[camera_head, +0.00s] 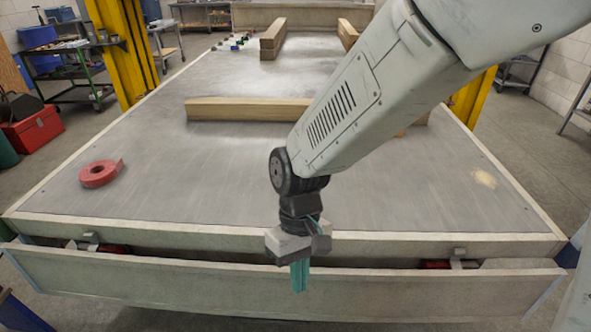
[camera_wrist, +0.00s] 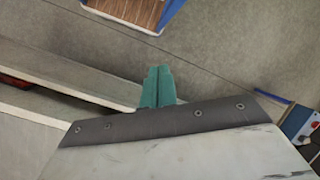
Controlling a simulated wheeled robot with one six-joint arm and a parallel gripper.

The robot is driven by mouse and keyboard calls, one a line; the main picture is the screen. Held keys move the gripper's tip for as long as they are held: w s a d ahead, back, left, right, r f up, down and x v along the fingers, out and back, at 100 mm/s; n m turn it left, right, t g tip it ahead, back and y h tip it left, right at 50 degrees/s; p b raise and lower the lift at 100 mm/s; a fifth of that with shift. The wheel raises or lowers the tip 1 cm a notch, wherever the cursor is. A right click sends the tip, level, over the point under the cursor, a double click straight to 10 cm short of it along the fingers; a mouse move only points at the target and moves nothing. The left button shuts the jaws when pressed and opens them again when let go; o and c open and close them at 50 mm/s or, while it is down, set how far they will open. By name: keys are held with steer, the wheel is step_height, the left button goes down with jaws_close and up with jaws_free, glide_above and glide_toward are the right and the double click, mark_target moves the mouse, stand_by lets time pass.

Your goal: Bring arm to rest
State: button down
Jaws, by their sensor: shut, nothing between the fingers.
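My gripper (camera_head: 299,276) hangs at the end of my arm, pointing down, in front of the trailer's near edge in the head view. Its teal fingers are shut together with nothing between them. They also show closed in the wrist view (camera_wrist: 157,86), with the trailer's edge boards and the floor beyond them. My arm comes in from the upper right and hides part of the trailer bed (camera_head: 225,190).
A red strap roll (camera_head: 99,174) lies at the left of the bed. A wooden beam (camera_head: 240,109) lies across the bed, with more beams (camera_head: 272,40) farther back. The lowered tailboard (camera_head: 160,287) runs along the front. Yellow posts (camera_head: 120,50) stand beside the trailer.

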steer(key=s+d+r+m+t, duration=0.2)
steer(key=s+d+r+m, duration=0.1)
steer(key=d+r, duration=0.6)
steer(key=s+d+r+m+t, duration=0.3)
steer(key=d+r, duration=0.6)
steer(key=d, duration=0.8)
steer(key=shift+s+m+t, duration=0.3)
steer(key=shift+s+m, duration=0.2)
steer(key=shift+s, duration=0.05)
